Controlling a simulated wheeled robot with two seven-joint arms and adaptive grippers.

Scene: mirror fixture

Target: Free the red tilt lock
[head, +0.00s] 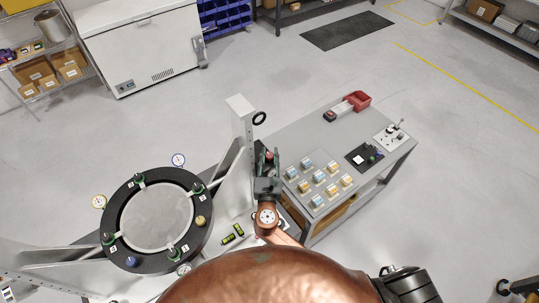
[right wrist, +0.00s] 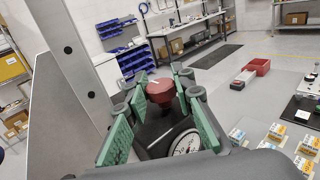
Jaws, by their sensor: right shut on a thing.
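The red tilt lock (right wrist: 160,92) is a red knob, seen between green finger pads in the right wrist view. It shows as a small red spot in the head view (head: 269,155), beside the upright post of the mirror fixture. My right gripper (head: 267,162) is shut on it; its dark fingers hide part of the knob. A round grey mirror (head: 157,217) lies in a black ring (head: 113,208) with several green-tipped clamps, left of my right gripper. My left gripper is not in view.
The fixture's pale post (head: 240,112) stands close to my right gripper. A grey bench (head: 290,135) at the right carries several small boxes (head: 318,175), a red bin (head: 359,101) and a black tray (head: 364,157). A green level (head: 232,234) lies near the ring.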

